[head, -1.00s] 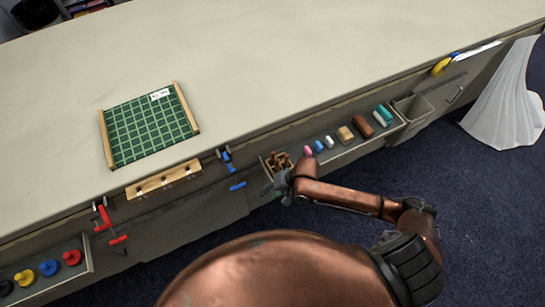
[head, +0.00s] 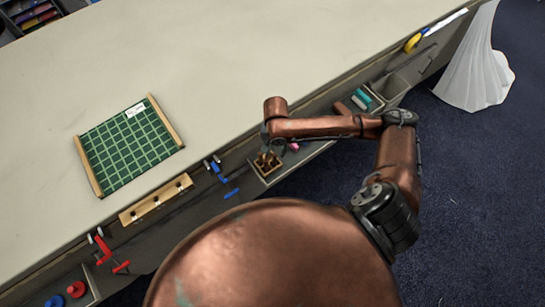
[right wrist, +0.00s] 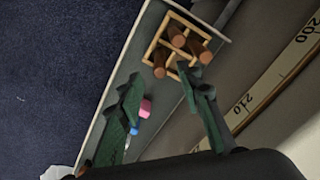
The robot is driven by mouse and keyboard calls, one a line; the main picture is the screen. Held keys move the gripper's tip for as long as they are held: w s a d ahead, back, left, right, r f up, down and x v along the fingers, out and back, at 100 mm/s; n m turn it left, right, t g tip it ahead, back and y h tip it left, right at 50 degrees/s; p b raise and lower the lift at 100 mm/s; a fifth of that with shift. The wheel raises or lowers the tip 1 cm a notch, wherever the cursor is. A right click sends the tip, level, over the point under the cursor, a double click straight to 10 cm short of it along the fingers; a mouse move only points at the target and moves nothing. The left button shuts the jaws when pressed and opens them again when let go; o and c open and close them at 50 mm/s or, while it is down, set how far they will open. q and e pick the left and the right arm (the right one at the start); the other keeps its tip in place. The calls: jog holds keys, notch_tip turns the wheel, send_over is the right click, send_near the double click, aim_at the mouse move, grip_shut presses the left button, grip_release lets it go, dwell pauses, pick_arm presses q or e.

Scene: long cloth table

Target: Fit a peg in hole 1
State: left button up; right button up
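Several brown round pegs (right wrist: 178,38) stand in a divided wooden box (right wrist: 152,44) at the end of a grey tray; in the head view the box (head: 266,172) hangs at the table's front edge. My right gripper (right wrist: 163,78) is open, its two green fingers pointing at the box, with nothing between them. In the head view the right gripper (head: 269,148) is over the box, partly hidden by my arm. A wooden strip (head: 156,199) with three dark spots lies near the front edge; I cannot read any hole number. My left gripper is out of view.
A green gridded board (head: 128,146) with wooden sides lies on the table (head: 250,50). Blue clamps (head: 220,172) and red clamps (head: 103,248) are at the front edge. A pink piece (right wrist: 145,107) and a blue piece lie in the tray. The table's middle is clear.

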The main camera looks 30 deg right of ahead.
aim_at(275, 159)
notch_tip(275, 159, down, 2)
jog(key=shift+a+f+b, duration=0.15)
jog(key=shift+f+b, duration=0.1)
jog(key=shift+b, duration=0.05)
notch_tip(275, 159, down, 5)
jog(key=shift+s+r+b, duration=0.15)
jog(key=shift+b, duration=0.55)
jog(key=shift+r, duration=0.1)
grip_shut()
